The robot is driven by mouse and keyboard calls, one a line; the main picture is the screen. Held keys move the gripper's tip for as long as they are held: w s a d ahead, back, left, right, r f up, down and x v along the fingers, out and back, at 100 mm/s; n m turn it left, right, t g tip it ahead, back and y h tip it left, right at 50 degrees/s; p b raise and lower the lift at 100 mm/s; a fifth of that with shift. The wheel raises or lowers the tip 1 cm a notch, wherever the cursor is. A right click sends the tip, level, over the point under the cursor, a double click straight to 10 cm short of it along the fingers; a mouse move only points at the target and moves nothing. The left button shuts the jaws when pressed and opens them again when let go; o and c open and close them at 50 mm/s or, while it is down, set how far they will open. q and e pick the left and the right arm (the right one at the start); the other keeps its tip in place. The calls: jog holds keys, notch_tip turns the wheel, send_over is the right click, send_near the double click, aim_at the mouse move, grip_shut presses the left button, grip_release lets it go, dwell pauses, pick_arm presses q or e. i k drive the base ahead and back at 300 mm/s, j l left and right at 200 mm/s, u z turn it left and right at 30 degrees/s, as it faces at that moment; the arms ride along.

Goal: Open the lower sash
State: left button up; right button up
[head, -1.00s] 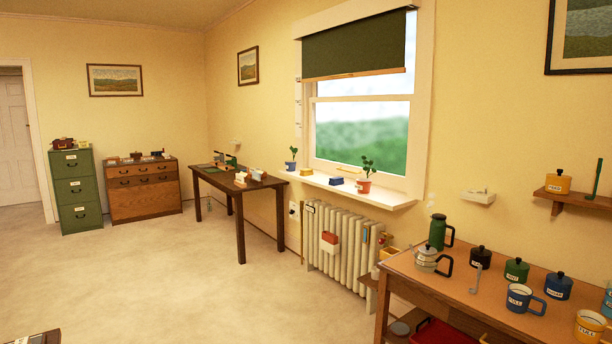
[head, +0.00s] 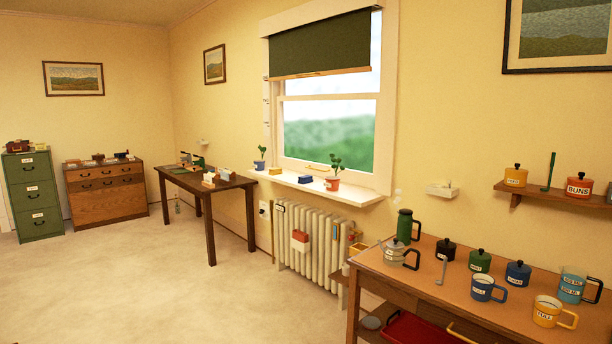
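The window is on the long wall, with a dark green blind (head: 318,44) drawn partway down over its top. The lower sash (head: 328,132) is a white frame with glass, sitting below the meeting rail, and it looks shut. A small yellowish handle or lift shows at its bottom rail (head: 318,167). The white sill (head: 345,192) runs beneath it. Neither of my grippers is in this view.
On the sill stand a plant in a red pot (head: 333,180), a plant in a blue pot (head: 260,164) and small boxes. A radiator (head: 307,246) is below. A table (head: 430,292) with mugs and canisters stands at right. Open floor (head: 170,290) lies at left.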

aim_at(366, 180)
jog(key=i+u, duration=0.25)
jog(key=i, duration=0.25)
jog(key=i+l+u, duration=0.2)
jog(key=i, duration=0.25)
jog(key=i+l+u, duration=0.25)
jog(key=i, duration=0.2)
jog(key=i+j+u, duration=0.15)
jog(key=i, duration=0.6)
jog(key=i+j+u, duration=0.1)
jog(key=i+j, duration=0.15)
jog(key=i, duration=0.5)
jog(key=i+j+u, duration=0.15)
jog(key=i, duration=0.6)
jog(key=i+l+z, duration=0.35)
jog(key=i, duration=0.25)
jog(key=i+z, duration=0.4)
jog(key=i, duration=0.2)
jog(key=i+j+z, duration=0.15)
jog(key=i+z, duration=0.2)
jog(key=i, duration=0.25)
jog(key=i+j+z, duration=0.35)
jog(key=i, duration=0.3)
